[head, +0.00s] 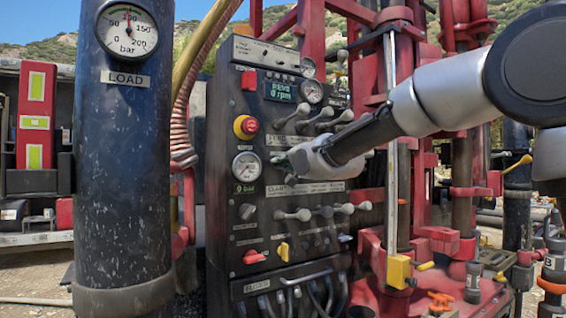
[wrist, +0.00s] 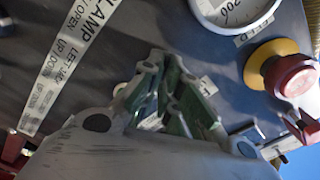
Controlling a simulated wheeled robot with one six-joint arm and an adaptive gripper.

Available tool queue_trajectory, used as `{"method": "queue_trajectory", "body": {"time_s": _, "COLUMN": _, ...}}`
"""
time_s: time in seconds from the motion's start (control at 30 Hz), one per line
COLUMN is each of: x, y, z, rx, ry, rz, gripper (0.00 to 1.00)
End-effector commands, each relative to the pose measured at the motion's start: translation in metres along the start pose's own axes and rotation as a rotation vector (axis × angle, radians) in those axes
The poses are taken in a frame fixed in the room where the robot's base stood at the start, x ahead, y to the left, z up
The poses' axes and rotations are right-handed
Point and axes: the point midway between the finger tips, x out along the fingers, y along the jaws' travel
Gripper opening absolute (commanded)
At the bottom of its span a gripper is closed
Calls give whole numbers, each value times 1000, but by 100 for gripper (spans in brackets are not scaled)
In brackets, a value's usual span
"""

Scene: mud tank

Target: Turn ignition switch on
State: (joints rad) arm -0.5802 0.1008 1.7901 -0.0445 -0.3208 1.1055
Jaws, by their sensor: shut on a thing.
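A dark control panel (head: 238,230) faces me, with gauges, levers and labelled switches. My gripper (head: 284,165) is at its face, right of the lower round gauge (head: 246,166) and above the CLAMP label. In the wrist view my fingers (wrist: 168,75) close together against the panel, on a small control between the tips. The fingers hide most of it, so I cannot tell its shape or position. No readable ignition label shows. A small white label (wrist: 207,86) shows partly beside the fingers.
A red and yellow stop button (head: 245,127) sits above the lower gauge. Lever rows lie above and below my gripper, the lower levers (head: 302,214) close under it. A red knob (head: 254,257) is at the bottom. A thick black cylinder (head: 125,180) stands at left.

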Motion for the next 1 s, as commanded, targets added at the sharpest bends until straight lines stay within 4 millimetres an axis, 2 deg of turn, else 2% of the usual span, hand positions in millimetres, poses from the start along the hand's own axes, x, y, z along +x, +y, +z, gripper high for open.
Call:
{"method": "queue_trajectory", "body": {"time_s": 0.13, "x": 0, "y": 1, "z": 0, "rx": 1, "ry": -1, "rz": 2, "gripper": 0}}
{"method": "queue_trajectory", "body": {"time_s": 0.27, "x": 0, "y": 1, "z": 0, "rx": 0, "ry": -1, "rz": 2, "gripper": 25}}
{"method": "queue_trajectory", "body": {"time_s": 0.3, "x": 0, "y": 1, "z": 0, "rx": 0, "ry": -1, "rz": 2, "gripper": 27}}
{"method": "queue_trajectory", "body": {"time_s": 0.63, "x": -3, "y": 0, "z": 0, "rx": -1, "ry": 0, "rz": 0, "gripper": 27}}
{"method": "queue_trajectory", "body": {"time_s": 0.77, "x": -20, "y": 0, "z": 0, "rx": -1, "ry": 0, "rz": 0, "gripper": 27}}
{"method": "queue_trajectory", "body": {"time_s": 1.0, "x": -75, "y": 0, "z": 0, "rx": -1, "ry": 1, "rz": 0, "gripper": 27}}
